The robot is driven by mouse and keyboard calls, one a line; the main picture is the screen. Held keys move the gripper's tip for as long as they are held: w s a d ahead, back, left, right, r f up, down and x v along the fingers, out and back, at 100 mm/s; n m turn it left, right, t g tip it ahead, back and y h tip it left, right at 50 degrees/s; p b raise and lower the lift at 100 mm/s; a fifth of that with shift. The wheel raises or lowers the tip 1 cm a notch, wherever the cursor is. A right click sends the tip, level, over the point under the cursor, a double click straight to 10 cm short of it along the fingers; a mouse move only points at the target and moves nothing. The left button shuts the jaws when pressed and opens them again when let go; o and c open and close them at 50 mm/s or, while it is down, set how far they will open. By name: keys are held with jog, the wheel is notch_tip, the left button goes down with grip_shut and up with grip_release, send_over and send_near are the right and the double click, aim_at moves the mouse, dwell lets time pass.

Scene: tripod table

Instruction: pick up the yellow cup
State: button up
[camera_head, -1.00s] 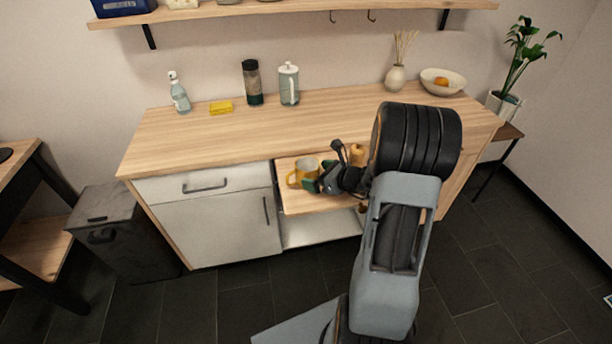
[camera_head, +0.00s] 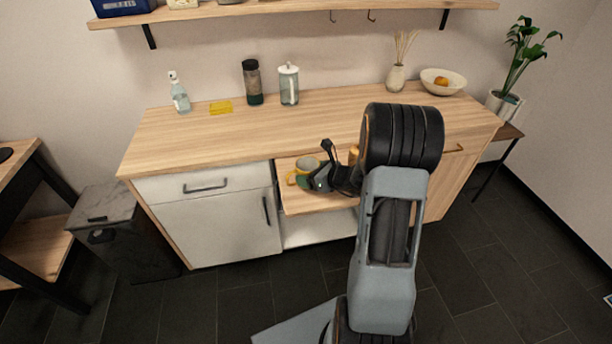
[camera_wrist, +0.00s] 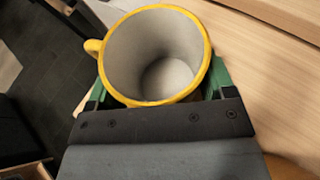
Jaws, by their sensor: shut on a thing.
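The yellow cup (camera_head: 303,168) is over the pull-out wooden board (camera_head: 309,201) at the front of the counter. In the wrist view the cup (camera_wrist: 151,101) shows a yellow rim, a pale grey, empty inside and a handle at the left. My gripper (camera_head: 313,179) is at the cup, and its green fingers (camera_wrist: 158,88) are on either side of the cup, shut on it. The fingers and gripper body hide the cup's lower part. I cannot tell whether its base touches the board.
A small orange-brown object (camera_head: 353,154) stands on the board, partly behind my arm.

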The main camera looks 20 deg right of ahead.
jog(key=shift+c, duration=1.3)
notch_tip(320, 180, up, 10)
jog(key=p, duration=0.1)
jog(key=shift+r+p, duration=0.1)
jog(key=shift+p, duration=0.25)
